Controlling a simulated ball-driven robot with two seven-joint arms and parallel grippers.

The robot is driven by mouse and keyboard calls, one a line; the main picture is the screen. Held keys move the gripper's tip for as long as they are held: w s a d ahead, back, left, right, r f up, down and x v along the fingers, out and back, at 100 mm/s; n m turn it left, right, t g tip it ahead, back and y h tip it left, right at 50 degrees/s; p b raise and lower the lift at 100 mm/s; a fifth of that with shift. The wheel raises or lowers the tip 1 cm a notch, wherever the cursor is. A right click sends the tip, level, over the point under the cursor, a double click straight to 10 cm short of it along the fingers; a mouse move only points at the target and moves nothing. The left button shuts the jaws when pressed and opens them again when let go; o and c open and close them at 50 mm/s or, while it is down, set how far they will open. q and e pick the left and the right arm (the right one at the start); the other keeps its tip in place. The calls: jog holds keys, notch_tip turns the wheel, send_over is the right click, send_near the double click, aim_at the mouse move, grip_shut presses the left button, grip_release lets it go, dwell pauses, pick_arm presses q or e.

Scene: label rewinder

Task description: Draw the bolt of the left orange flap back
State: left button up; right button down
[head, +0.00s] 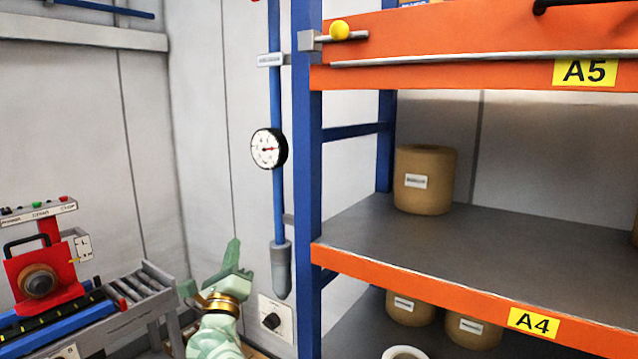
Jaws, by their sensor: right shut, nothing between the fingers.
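An orange flap (450,38) shows at the top right of the head view, above the shelf beam with the A5 label. At its left end is a grey bolt with a yellow knob (339,29). The bolt reaches left to a grey block (306,41) at the blue rack post. My right gripper (236,250), pale green, is low in the middle, well below and left of the knob. It is shut and empty, touching neither bolt nor flap. My left gripper is out of the picture.
The blue post (307,200) and a blue pipe with a round gauge (268,149) stand between gripper and shelves. Brown rolls (425,180) sit on the shelves. A red machine (45,275) and roller conveyor (140,287) are at left. Wall space above the gripper is clear.

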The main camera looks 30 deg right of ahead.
aim_at(343, 33)
jog(key=s+d+r+m+g+h+p, duration=0.1)
jog(key=s+r+m+g, duration=0.35)
jog(key=r+m, duration=0.85)
jog(key=s+d+r+m+g+h+p, duration=0.1)
jog(key=s+r+m+g+p, duration=0.15)
jog(key=s+r+m, duration=0.7)
jog(key=s+d+r+m+g+h, duration=0.1)
jog(key=r+m+g, duration=0.3)
jog(key=r+m, duration=1.2)
jog(key=w+d+r+n+p, duration=0.3)
jog(key=w+d+r+n, duration=0.15)
jog(key=d, duration=0.45)
jog(key=s, duration=0.1)
jog(key=s+f, duration=0.1)
jog(key=s, duration=0.1)
jog(key=shift+s+d+f, duration=0.15)
jog(key=shift+s, duration=0.1)
